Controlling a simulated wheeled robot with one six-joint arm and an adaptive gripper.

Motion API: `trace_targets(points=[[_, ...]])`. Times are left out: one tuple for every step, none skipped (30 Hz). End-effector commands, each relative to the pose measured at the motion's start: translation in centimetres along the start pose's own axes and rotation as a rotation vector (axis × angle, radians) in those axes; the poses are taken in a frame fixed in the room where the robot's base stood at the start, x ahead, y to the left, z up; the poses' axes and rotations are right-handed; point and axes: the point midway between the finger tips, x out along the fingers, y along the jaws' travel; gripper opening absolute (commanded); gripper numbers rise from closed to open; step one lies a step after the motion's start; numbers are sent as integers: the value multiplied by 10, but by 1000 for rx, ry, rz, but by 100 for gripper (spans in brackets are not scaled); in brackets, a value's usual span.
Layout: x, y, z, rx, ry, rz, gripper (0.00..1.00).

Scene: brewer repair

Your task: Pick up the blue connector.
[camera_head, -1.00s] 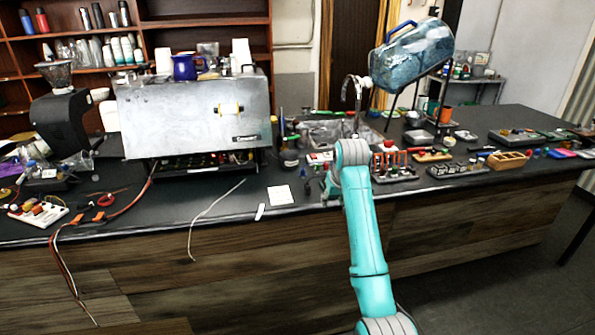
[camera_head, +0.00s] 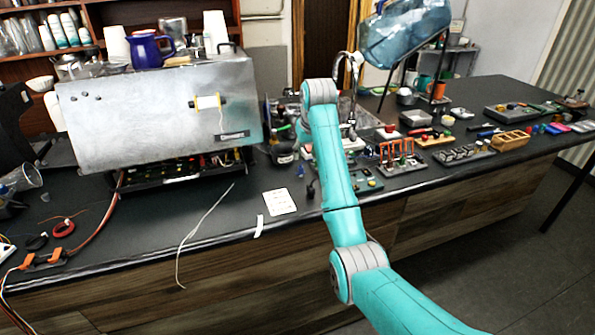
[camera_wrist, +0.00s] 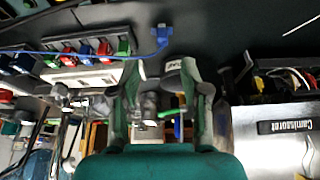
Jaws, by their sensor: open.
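The blue connector (camera_wrist: 162,33) lies on the dark counter at the top of the wrist view, with a thin blue cable running off to the left. It sits beyond my fingertips and apart from them. My gripper (camera_wrist: 160,82) shows in the wrist view with its two fingers spread and nothing held between them. In the head view a small blue piece (camera_head: 300,170) on the counter, left of my arm, looks like the same connector. The gripper itself is hidden behind my arm there.
A board with coloured plugs (camera_wrist: 88,75) lies beside the connector. The metal brewer (camera_head: 160,110) stands left of my arm, with a white card (camera_head: 279,202) in front. A rack with orange posts (camera_head: 398,155) stands right. The counter's front edge is mostly clear.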

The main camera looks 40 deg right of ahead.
Motion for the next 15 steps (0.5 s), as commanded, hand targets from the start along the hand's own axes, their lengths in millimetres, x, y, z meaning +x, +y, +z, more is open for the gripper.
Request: trace_targets(points=[[8,0,1,0,-3,0,46],[13,0,1,0,-3,0,46],[18,0,1,0,-3,0,46],[22,0,0,0,-3,0,46],[25,0,0,0,-2,0,46],[29,0,0,0,-2,0,46],[31,0,0,0,-2,0,46],[32,0,0,0,-2,0,46],[34,0,0,0,-1,0,46],[35,-1,0,0,-1,0,46],[37,-1,0,0,-1,0,46],[41,-1,0,-1,-1,0,46],[44,-2,0,-1,-2,0,46],[48,-2,0,-1,-3,0,46],[54,-2,-1,-1,-2,0,46]])
